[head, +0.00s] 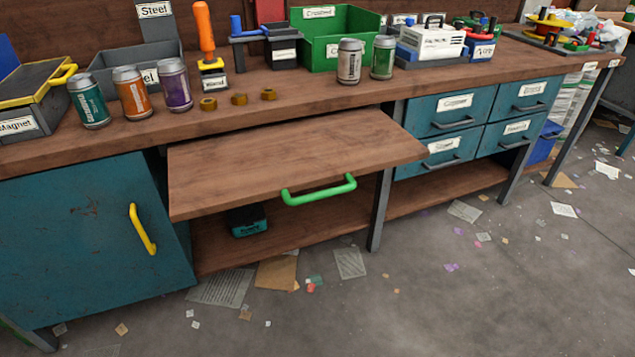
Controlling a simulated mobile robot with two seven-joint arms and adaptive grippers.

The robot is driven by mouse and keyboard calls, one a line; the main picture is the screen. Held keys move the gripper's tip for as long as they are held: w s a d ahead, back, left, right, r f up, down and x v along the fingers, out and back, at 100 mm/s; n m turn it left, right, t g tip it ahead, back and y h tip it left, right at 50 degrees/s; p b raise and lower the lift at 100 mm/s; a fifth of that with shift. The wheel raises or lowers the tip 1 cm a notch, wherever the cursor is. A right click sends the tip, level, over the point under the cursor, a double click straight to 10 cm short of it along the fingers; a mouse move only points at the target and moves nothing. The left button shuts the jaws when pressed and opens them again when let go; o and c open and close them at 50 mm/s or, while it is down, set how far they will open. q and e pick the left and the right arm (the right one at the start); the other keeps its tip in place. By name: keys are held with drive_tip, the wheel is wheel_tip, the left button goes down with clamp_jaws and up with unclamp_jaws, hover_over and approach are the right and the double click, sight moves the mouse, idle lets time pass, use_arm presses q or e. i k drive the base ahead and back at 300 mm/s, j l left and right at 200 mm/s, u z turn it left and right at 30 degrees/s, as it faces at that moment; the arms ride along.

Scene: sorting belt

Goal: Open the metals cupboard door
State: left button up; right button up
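A teal cupboard door (75,235) with scuffed paint fills the lower left of the head view, under the workbench. A yellow bar handle (142,229) is fixed upright near its right edge. The door looks shut, with no gap that I can make out. I see no readable label on it, so I cannot confirm that it is the metals cupboard. Neither of my grippers is in view.
A wooden pull-out board (290,160) with a green handle (319,190) juts out right of the door. Cans, bins and tools crowd the workbench top (320,98). Teal drawers (442,114) are farther right. The floor (440,290) in front is open, with scattered paper.

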sight(81, 239)
drive_tip(key=u, duration=1.4)
drive_tip(key=z, duration=0.45)
